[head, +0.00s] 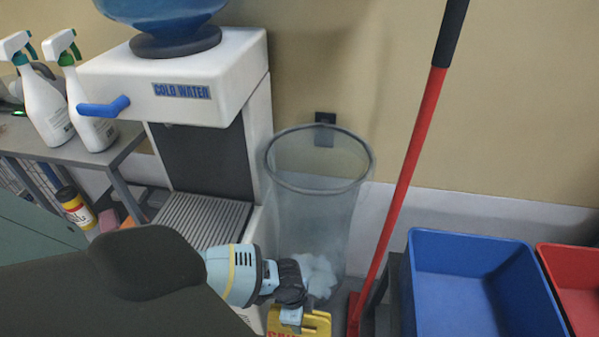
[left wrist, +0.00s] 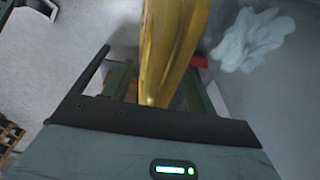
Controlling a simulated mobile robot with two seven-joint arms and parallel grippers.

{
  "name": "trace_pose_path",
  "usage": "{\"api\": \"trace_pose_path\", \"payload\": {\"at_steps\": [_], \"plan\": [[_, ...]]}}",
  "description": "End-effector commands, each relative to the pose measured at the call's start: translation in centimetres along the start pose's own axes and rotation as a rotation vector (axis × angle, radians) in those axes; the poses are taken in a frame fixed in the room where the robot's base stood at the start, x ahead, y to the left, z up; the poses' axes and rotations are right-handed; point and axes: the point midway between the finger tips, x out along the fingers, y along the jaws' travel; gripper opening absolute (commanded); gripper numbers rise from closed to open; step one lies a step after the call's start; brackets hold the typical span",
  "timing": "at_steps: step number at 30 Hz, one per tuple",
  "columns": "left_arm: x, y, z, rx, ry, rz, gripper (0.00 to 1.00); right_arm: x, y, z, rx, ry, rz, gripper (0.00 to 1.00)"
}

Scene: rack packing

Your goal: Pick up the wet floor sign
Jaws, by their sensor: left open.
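The yellow wet floor sign (head: 319,322) with red lettering stands at the bottom centre of the head view, in front of the clear bin. Only its top part shows there; the rest is cut off by the frame. In the left wrist view the sign (left wrist: 174,45) runs upward as a yellow panel from between the two fingers. My left gripper (head: 291,318) is at the top of the sign. Its fingers (left wrist: 157,88) are open, one on each side of the panel. Contact cannot be told. My right gripper is not in view.
A clear bin (head: 318,215) with crumpled white material stands just behind the sign. A water dispenser (head: 178,88) is to the left. A red-handled pole (head: 405,165), a blue tub (head: 470,270) and a red tub (head: 580,285) are to the right.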

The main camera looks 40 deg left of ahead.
Motion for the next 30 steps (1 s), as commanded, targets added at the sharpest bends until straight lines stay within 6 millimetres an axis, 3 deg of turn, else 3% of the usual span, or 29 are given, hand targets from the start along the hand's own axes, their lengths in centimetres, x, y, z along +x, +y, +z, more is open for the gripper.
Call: {"api": "trace_pose_path", "payload": {"at_steps": [17, 30], "plan": [[0.42, 0.03, 0.06, 0.000, 0.000, 0.000, 0.57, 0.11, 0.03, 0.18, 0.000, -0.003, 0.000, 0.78], [0.41, 0.02, 0.07, 0.000, 0.000, 0.000, 0.01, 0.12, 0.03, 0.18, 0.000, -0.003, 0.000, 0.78]]}}
